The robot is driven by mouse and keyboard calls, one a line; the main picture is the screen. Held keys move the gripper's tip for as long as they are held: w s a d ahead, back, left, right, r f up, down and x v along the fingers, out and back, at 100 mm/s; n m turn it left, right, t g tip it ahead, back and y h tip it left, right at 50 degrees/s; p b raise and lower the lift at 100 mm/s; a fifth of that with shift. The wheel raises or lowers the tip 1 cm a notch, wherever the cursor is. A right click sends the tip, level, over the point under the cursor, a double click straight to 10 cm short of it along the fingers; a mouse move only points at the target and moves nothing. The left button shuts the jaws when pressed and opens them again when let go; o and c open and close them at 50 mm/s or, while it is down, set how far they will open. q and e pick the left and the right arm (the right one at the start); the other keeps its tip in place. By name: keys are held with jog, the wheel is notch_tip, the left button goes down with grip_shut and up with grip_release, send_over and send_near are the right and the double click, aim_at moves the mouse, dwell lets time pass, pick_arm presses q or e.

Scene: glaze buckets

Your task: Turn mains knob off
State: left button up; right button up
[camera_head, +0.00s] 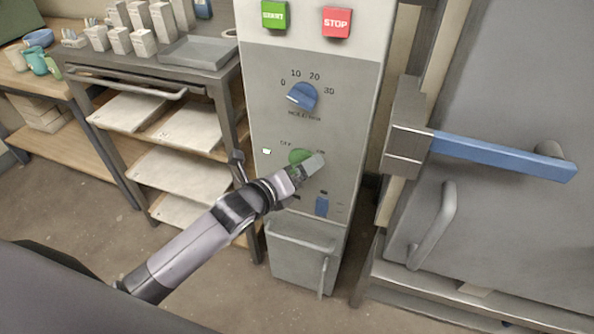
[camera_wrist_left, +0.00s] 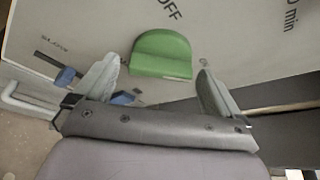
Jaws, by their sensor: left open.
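The green mains knob (camera_head: 299,156) is on the grey control panel (camera_head: 350,110), between an OFF label and an ON label. It also shows in the left wrist view (camera_wrist_left: 161,54), below the OFF lettering; I cannot tell which way it points. My left gripper (camera_head: 313,165) is in front of the panel at the knob and partly covers it in the head view. In the left wrist view the fingers are spread apart, one on each side of the knob, with gaps between finger and knob. My right gripper is not in view.
A blue timer knob (camera_head: 302,96) is above, with green START (camera_head: 274,14) and red STOP (camera_head: 337,22) buttons higher up. A small blue switch (camera_head: 321,204) is below. A blue door handle (camera_head: 500,156) juts out at right; a shelf rack (camera_head: 160,72) stands at left.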

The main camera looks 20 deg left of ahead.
pick_arm(q)
jog(key=c, duration=1.1)
jog(key=shift+o, duration=0.2)
jog(key=n+t+b, duration=0.1)
jog(key=n+t, duration=0.1)
jog(key=n, duration=0.3)
jog(key=n+t+h+b, duration=0.1)
jog(key=n+t+b, duration=0.1)
jog(key=n, duration=0.4)
jog(key=n+t+h+b, duration=0.1)
jog(key=n+b, duration=0.1)
jog(key=n, duration=0.3)
jog(key=shift+f+n+t, duration=0.15)
jog(key=shift+n+t, duration=0.15)
jog(key=shift+t, duration=0.1)
jog(key=shift+n, duration=0.4)
jog(key=o, duration=1.1)
jog(key=shift+c, duration=0.2)
